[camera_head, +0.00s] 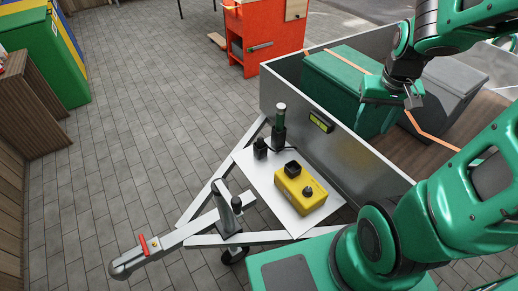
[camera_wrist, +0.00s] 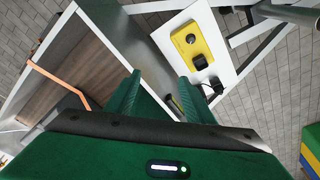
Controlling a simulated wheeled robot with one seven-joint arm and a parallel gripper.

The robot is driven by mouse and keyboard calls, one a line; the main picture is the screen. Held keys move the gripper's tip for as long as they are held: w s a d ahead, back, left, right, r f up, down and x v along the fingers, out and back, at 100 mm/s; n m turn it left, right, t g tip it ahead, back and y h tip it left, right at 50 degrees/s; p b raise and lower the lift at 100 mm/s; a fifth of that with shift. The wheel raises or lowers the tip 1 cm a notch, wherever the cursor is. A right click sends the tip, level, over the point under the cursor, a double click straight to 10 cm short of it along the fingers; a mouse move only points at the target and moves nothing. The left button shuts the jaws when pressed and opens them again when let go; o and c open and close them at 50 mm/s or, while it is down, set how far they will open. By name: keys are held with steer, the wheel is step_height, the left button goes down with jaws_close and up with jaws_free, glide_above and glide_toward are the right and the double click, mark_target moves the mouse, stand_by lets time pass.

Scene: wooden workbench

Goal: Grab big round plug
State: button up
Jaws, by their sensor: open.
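A white plate (camera_head: 268,190) on the trailer's drawbar carries a yellow box (camera_head: 298,200) with a dark round knob (camera_head: 308,191) on top. An open black square piece (camera_head: 292,169) stands at the box's far edge. A tall dark cylinder with a silver top (camera_head: 279,125) and a small black piece (camera_head: 260,148) stand further back. Which one is the big round plug I cannot tell for sure. My gripper (camera_head: 397,100) is open and empty above the trailer bed, apart from these. In the wrist view its green fingers (camera_wrist: 158,98) point toward the plate; the yellow box (camera_wrist: 187,42) is beyond them.
The trailer's grey side wall (camera_head: 325,150) stands between my gripper and the plate. A green box (camera_head: 340,85) and a grey box (camera_head: 452,90) are in the trailer, with an orange strap (camera_head: 430,135). An orange cabinet (camera_head: 262,35) stands behind.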

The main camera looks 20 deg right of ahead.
steer(key=w+a+f+n+t, duration=0.1)
steer(key=w+f, duration=0.4)
steer(key=w, duration=0.3)
steer(key=w+a+f+n+t, duration=0.15)
steer(key=w+f, duration=0.25)
steer(key=w, duration=0.4)
steer(key=n+t, duration=0.3)
steer(key=t, duration=0.2)
glide_toward(262, 144)
steer(key=d+r, duration=0.8)
steer(key=d, duration=0.1)
steer(key=s+a+f+t+y, duration=0.2)
steer(key=a+f+t+y, duration=0.15)
steer(key=a+f, duration=0.5)
steer(key=shift+n+h, duration=0.25)
steer(key=shift+n, duration=0.2)
steer(key=shift+s+d+f+x, duration=0.1)
steer(key=shift+d+f+x, duration=0.2)
steer(key=shift+x, duration=1.5)
steer(key=shift+s+d+f+x, duration=0.15)
steer(key=shift+d+x, duration=0.1)
steer(key=shift+x, duration=1.5)
steer(key=shift+d+f+x, duration=0.25)
steer(key=shift+d+x, duration=0.05)
steer(key=shift+x, duration=1.5)
steer(key=c, duration=1.2)
